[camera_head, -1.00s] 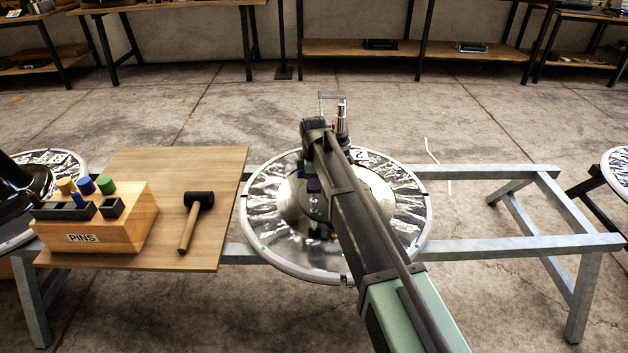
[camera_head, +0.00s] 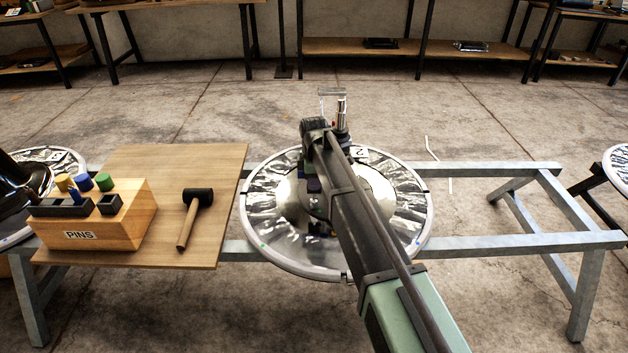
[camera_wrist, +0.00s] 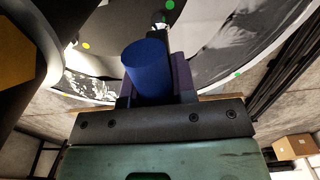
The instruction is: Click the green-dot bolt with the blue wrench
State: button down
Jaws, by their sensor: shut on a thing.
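My gripper (camera_wrist: 148,90) is shut on a blue cylinder (camera_wrist: 146,66), the grip of the blue wrench, in the wrist view. In the wrist view, a green dot (camera_wrist: 168,4) lies on the dark centre beyond the wrench. Another green dot (camera_wrist: 238,74) marks the rim, and a yellow dot (camera_wrist: 86,45) is at left. The bolt itself is not clear.
A wooden PINS block (camera_head: 125,215) with yellow, blue and green cylinders stands on the board (camera_head: 150,165) at left. A black-headed mallet (camera_head: 190,220) lies beside it. An open metal frame (camera_head: 500,243) is at right. More round bases stand at both sides.

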jog(key=m, duration=0.4)
jog(key=shift+m, duration=0.3)
jog(key=shift+m, duration=0.9)
jog(key=m, duration=0.2)
jog(key=shift+m, duration=0.4)
jog(key=shift+m, duration=0.6)
jog(key=m, duration=0.3)
jog(key=shift+m, duration=0.3)
